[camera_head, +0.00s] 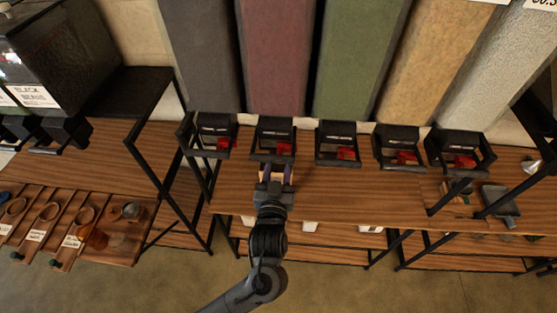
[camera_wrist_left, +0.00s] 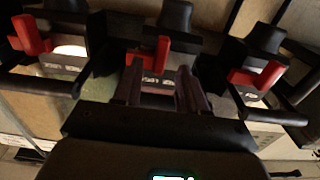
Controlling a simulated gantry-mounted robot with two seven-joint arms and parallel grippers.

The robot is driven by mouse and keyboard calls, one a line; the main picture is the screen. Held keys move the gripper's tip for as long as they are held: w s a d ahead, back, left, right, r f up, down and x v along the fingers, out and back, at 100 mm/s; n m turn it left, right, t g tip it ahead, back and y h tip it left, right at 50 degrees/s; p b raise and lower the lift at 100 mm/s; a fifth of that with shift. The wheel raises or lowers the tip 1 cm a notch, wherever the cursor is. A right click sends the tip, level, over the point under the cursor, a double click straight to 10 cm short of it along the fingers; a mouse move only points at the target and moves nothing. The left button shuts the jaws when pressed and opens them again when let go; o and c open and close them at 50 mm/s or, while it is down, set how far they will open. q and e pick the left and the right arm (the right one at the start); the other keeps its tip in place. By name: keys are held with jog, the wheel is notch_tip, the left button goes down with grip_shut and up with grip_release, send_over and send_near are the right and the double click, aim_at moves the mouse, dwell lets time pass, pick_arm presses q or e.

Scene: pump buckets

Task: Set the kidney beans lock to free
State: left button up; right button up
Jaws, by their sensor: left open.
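The dark red bin (camera_head: 275,60), likely the kidney beans, stands second from the left in the row. I cannot read a name on it. Its black dispenser (camera_head: 272,126) carries a red lock (camera_head: 284,149), which also shows in the left wrist view (camera_wrist_left: 157,58) with one upright part and one lying across. My left gripper (camera_head: 277,173) is open just in front of this dispenser. In the left wrist view its two fingers (camera_wrist_left: 158,85) point at the lock from either side, apparently not closed on it. Whether they touch it is unclear. My right gripper is not in view.
Similar dispensers with red locks flank it: one under the grey bin (camera_head: 223,143) on the left, one under the green bin (camera_head: 346,153) on the right. Black frames surround the spouts. The wooden shelf (camera_head: 330,200) in front is largely clear. A metal scoop (camera_head: 500,203) lies at the right.

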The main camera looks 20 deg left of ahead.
pick_arm(q)
jog(key=shift+x, duration=1.3)
grip_shut()
